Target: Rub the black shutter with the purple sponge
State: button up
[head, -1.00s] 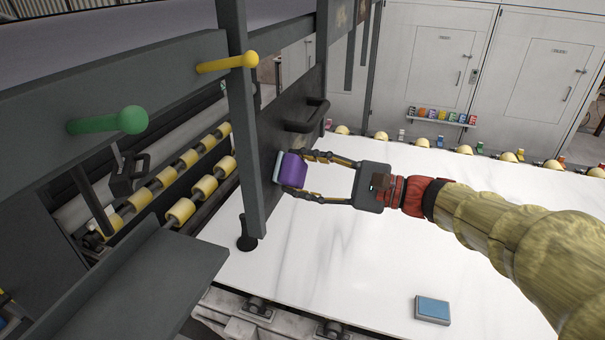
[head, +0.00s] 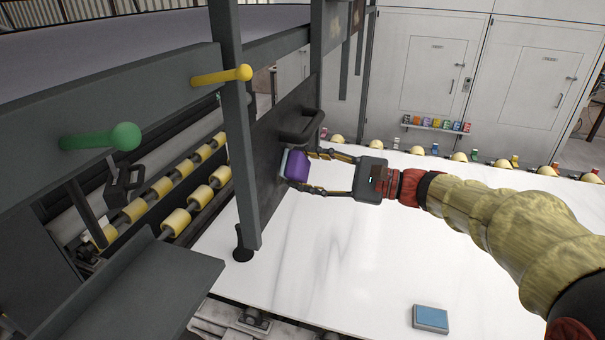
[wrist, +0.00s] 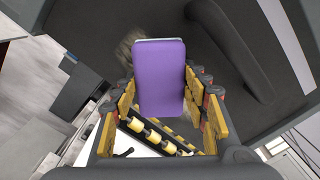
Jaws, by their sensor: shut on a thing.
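My gripper (head: 312,172) is shut on the purple sponge (head: 296,165), gripping it by its sides. The sponge has a pale layer on the side toward the black shutter (head: 266,150). The sponge is at the shutter's face, just below its dark handle (head: 300,124); I cannot tell for certain that they touch. In the wrist view the sponge (wrist: 161,80) stands between the two yellow-padded fingers, with the shutter (wrist: 160,14) behind it. A brownish smudge (wrist: 128,45) shows on the shutter just left of the sponge, partly hidden by it.
A dark upright post (head: 236,130) stands left of the shutter. Yellow (head: 222,76) and green (head: 100,137) knobs stick out from the frame. A blue block (head: 431,318) lies on the white slab (head: 350,255), which is otherwise mostly clear. Yellow rollers (head: 192,205) lie left.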

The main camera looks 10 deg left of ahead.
aim_at(310, 160)
jog(key=shift+w+d+r, duration=0.1)
jog(key=shift+w+d, duration=0.05)
jog(key=shift+w, duration=2.05)
jog(key=w, duration=0.2)
jog(key=w+p, duration=0.1)
jog(key=w, duration=0.2)
jog(key=shift+w+d, duration=0.2)
jog(key=shift+w, duration=0.15)
jog(key=shift+s+a+b, duration=0.2)
jog(key=shift+s+b, duration=1.1)
jog(key=shift+s, duration=1.35)
jog(key=shift+s+a+b, duration=0.2)
jog(key=shift+s+b, duration=1.15)
jog(key=shift+s, duration=1.35)
jog(key=shift+s+a+b, duration=0.2)
jog(key=shift+s+b, duration=1.1)
jog(key=shift+s, duration=1.35)
jog(key=shift+s+d, duration=0.2)
jog(key=shift+d, duration=2.75)
jog(key=shift+d, duration=0.15)
